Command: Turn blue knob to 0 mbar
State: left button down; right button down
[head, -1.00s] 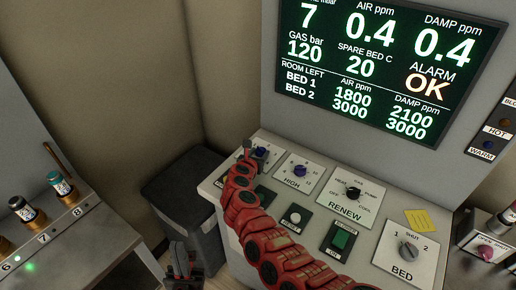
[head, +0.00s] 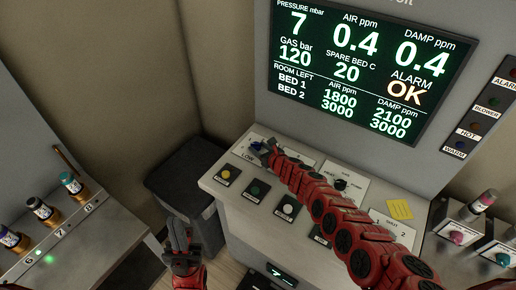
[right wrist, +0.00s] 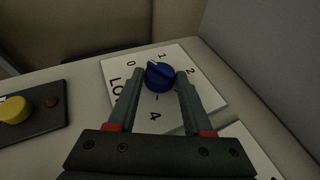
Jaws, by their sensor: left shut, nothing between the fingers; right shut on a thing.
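The blue knob (right wrist: 159,77) sits on a white plate (right wrist: 112,73) marked 0, 1, 2 and 4, with "LO" visible. Its pale pointer mark faces up-left in the right wrist view, between 0 and 1. My right gripper (right wrist: 160,80) is shut on the knob, one finger on each side. In the head view my right gripper (head: 261,149) is at the LOW plate (head: 236,153) at the panel's back left. My left gripper (head: 180,232) is shut and empty, in front of the dark bin. The screen (head: 360,70) reads pressure 7 mbar and alarm OK.
My right arm crosses the panel and hides much of the HIGH and RENEW plates. A yellow button (head: 226,173) lies in front of the LOW plate. A dark bin (head: 180,180) stands left of the console, and a bench with vials (head: 72,184) is further left.

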jog(key=shift+n+g+y, duration=0.4)
jog(key=shift+n, duration=0.2)
jog(key=shift+c, duration=1.6)
grip_release()
jog(key=shift+w+f, duration=0.1)
jog(key=shift+w, duration=0.05)
